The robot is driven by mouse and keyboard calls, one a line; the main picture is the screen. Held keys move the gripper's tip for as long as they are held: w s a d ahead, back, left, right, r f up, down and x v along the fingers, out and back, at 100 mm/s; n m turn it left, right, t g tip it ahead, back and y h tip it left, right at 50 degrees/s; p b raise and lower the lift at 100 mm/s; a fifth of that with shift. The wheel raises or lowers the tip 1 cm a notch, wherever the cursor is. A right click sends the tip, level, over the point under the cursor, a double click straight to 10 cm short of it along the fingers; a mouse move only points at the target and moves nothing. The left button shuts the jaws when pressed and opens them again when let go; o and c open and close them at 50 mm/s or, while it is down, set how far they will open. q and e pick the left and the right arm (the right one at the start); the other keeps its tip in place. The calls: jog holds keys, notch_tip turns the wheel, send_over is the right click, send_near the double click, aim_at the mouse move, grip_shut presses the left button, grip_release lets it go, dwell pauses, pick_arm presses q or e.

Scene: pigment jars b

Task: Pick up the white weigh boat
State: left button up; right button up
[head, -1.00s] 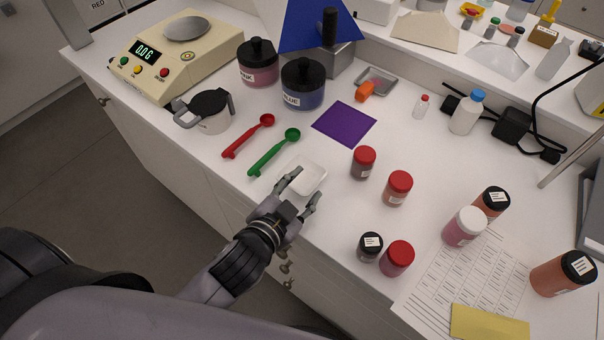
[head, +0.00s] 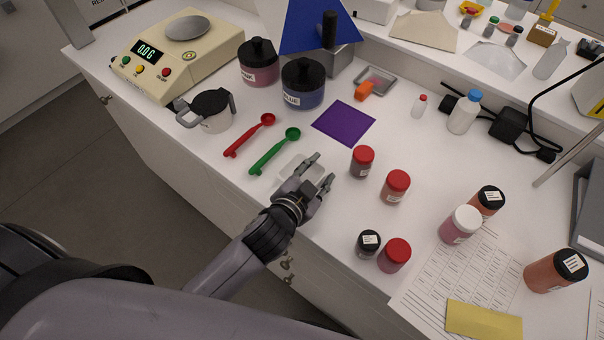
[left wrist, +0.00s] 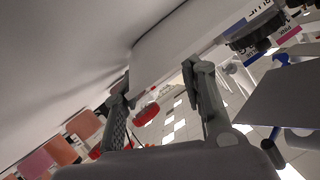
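The white weigh boat (head: 289,166) is a small shallow dish on the white bench, right of the green scoop (head: 274,152). My left gripper (head: 319,171) is over the boat's right part and hides some of it in the head view. Its two fingers are apart, with a clear gap between them. In the left wrist view the gripper (left wrist: 157,72) also shows spread fingers. A pale surface lies beyond them there; I cannot tell whether it is the boat or the bench. Whether a finger touches the boat is not clear. My right gripper is not in view.
A purple sheet (head: 344,123) lies behind. Red-lidded jars (head: 362,162) (head: 396,187) stand close on the right. The bench's front edge runs just below the gripper.

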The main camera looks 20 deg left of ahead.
pick_arm(q)
grip_shut()
jog(key=shift+r, duration=0.1)
dwell(0.5)
